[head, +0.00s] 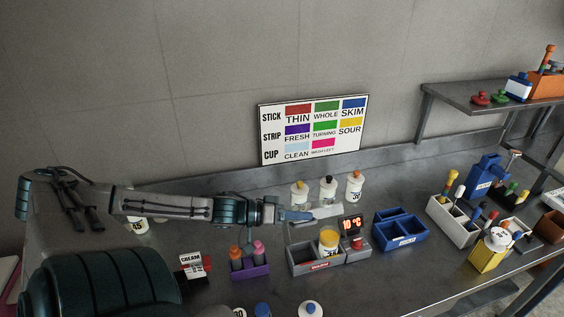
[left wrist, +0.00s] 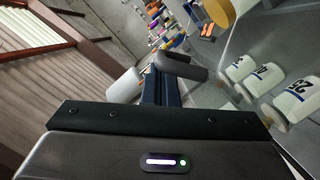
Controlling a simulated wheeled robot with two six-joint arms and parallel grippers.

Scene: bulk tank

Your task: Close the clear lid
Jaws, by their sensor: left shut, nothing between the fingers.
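A grey box (head: 302,267) with compartments stands on the bench, with a yellow-topped jar (head: 329,240) in it and a red 10 °C display (head: 352,226) at its right. A pale, see-through panel, seemingly the clear lid (head: 328,210), is raised behind the box. My left gripper (head: 305,215) is shut and empty, reaching in from the left at the panel's left side; I cannot tell whether they touch. Its dark fingers (left wrist: 180,68) also show in the left wrist view, near glassy surfaces whose edges are hard to make out. My right gripper is not in view.
White bottles (head: 299,194) stand behind the panel. A purple holder (head: 249,265) is left of the box. A blue bin (head: 400,231) and a white tool caddy (head: 452,221) are to the right. A sign (head: 313,130) leans on the wall.

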